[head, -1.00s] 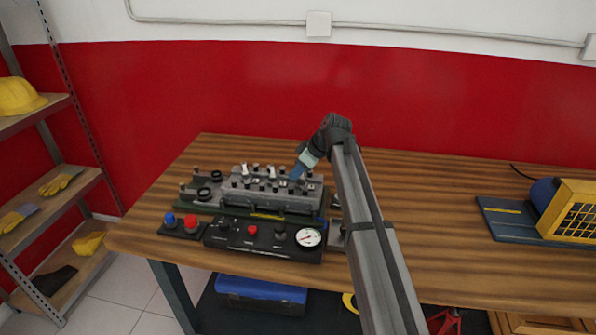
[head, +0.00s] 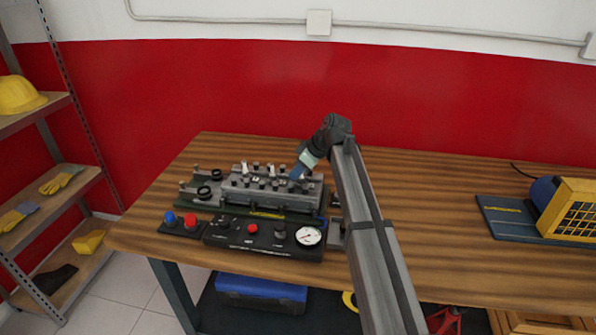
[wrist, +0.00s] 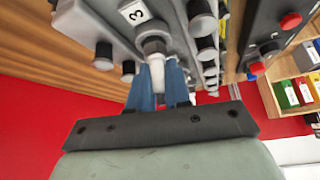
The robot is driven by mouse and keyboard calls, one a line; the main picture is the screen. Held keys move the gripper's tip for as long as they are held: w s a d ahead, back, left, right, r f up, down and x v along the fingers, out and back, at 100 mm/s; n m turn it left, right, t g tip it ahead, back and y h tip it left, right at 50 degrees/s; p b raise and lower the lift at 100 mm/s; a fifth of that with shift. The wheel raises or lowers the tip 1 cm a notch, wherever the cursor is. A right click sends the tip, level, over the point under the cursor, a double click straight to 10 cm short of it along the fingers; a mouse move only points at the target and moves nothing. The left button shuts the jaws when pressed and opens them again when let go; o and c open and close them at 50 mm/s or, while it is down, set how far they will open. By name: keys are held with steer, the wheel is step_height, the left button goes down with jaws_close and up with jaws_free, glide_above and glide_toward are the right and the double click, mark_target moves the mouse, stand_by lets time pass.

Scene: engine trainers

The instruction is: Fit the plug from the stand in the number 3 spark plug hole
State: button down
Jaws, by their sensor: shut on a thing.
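The engine trainer (head: 262,203) is a grey cylinder head on the bench, with several posts and plugs along its top. My gripper (head: 298,171) is over the right part of the head. In the wrist view, the blue fingers of my gripper (wrist: 159,75) are shut on the white body of a spark plug (wrist: 157,72). The plug's metal hex lies against the head's grey face, beside the number 3 label (wrist: 133,12). The plug's thread is hidden, so I cannot tell how deep it sits. The stand cannot be made out.
Dark posts (wrist: 202,22) stand close beside the plug in the wrist view. A control panel with a gauge (head: 308,236) is at the front of the trainer. A yellow-caged machine (head: 570,215) stands far right. The bench (head: 430,215) between is clear.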

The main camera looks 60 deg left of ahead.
steer(key=shift+f, duration=0.1)
stand_by(0.3)
steer(key=c, duration=0.8)
jaws_free()
steer(key=shift+w, duration=0.1)
steer(key=shift+a, duration=0.1)
steer(key=shift+r, duration=0.2)
steer(key=shift+c, duration=0.2)
steer(key=shift+r, duration=0.15)
steer(key=shift+o, duration=0.8)
steer(key=shift+r, duration=3.15)
